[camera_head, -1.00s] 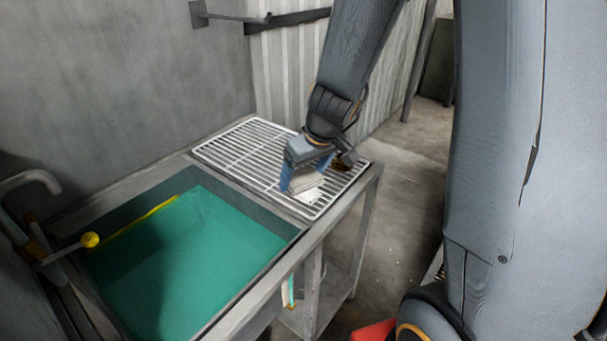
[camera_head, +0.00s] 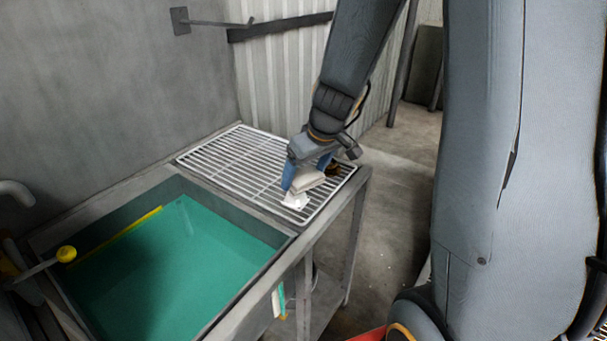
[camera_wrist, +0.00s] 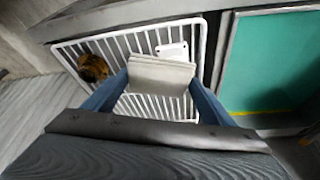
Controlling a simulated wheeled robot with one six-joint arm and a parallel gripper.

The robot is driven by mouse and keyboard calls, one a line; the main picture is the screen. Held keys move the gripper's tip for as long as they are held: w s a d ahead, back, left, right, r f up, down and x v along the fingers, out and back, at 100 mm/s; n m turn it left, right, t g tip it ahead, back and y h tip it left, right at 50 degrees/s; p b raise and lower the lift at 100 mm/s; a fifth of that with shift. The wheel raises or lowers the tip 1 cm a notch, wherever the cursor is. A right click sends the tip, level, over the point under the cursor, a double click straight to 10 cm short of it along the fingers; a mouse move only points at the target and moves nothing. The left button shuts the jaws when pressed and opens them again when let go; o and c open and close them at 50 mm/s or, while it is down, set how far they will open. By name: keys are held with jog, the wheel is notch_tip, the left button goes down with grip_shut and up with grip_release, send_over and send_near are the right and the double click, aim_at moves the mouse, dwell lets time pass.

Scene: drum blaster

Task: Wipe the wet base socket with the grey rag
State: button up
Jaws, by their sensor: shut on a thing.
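My gripper (camera_head: 306,178) is shut on the grey rag (camera_head: 308,181), a pale folded pad held between its blue fingers above the wire rack. In the wrist view my gripper (camera_wrist: 160,80) holds the rag (camera_wrist: 161,75) across the fingertips. A small white plate-like piece, probably the base socket (camera_head: 295,201), lies on the rack just in front of the rag. It also shows in the wrist view (camera_wrist: 172,48), partly covered by the rag. I cannot tell whether rag and piece touch, or see wetness on it.
The white wire rack (camera_head: 222,161) lies beside a sink basin with green liquid (camera_head: 180,270). A brown object (camera_wrist: 93,67) sits on the rack near its edge. A yellow-knobbed lever (camera_head: 66,254) stands at the basin's left. A wall bracket (camera_head: 181,20) is behind.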

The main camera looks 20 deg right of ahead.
jog(key=shift+a, duration=0.1)
jog(key=shift+s+a, duration=0.25)
jog(key=shift+a, duration=0.4)
jog(key=shift+s+a, duration=0.25)
jog(key=shift+a, duration=0.45)
jog(key=shift+s+a, duration=0.25)
jog(key=shift+a, duration=0.4)
jog(key=shift+w+d+b, duration=0.25)
jog(key=shift+d+b, duration=0.05)
jog(key=shift+d, duration=0.4)
jog(key=shift+w+d+b, duration=0.2)
jog(key=shift+d+b, duration=0.1)
jog(key=shift+d, duration=0.4)
jog(key=shift+w+d+b, duration=0.25)
jog(key=shift+d+b, duration=0.05)
jog(key=shift+d, duration=0.4)
jog(key=shift+r, duration=0.1)
notch_tip(320, 180, up, 6)
jog(key=p, duration=0.5)
